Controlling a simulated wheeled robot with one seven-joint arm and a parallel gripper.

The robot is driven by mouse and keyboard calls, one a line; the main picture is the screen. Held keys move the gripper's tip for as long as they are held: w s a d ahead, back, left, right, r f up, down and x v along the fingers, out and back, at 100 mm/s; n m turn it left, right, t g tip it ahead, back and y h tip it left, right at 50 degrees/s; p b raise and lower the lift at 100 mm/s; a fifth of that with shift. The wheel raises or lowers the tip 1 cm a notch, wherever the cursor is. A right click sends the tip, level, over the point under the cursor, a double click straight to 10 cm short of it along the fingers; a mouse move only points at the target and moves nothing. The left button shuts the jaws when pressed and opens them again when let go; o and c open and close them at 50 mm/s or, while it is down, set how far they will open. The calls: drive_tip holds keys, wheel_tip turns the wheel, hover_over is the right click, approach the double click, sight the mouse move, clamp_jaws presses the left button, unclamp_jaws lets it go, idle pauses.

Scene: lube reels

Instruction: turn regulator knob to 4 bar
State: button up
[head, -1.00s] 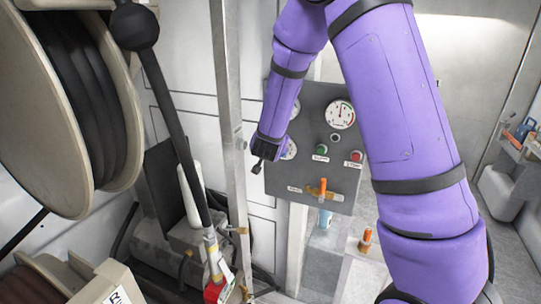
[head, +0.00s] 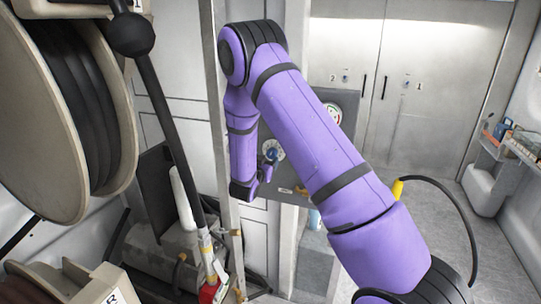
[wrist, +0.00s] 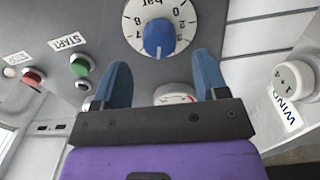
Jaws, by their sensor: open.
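The regulator knob (wrist: 158,40) is blue and sits on a white round dial marked "bar" (wrist: 133,18) in the wrist view, which is upside down. I cannot make out which number it points to. In the head view the dial (head: 266,146) shows on the grey panel, left of my upper arm. My gripper (wrist: 162,66) is open, with its blue fingers apart and nothing between them touching. The knob lies just beyond the fingertips, roughly centred between them. In the head view my gripper (head: 268,172) is just below the dial.
A red-needled gauge (wrist: 176,95) shows between the fingers. A green START button (wrist: 80,65) and a red button (wrist: 33,78) are beside the left finger. A white winder knob (wrist: 294,80) is at right. A metal post (head: 216,100) stands left of my arm.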

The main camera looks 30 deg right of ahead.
sight(270, 155)
drive_tip(key=x, duration=0.5)
drive_tip(key=shift+w+d, duration=0.25)
drive_tip(key=shift+d, duration=0.05)
drive_tip(key=c, duration=0.9)
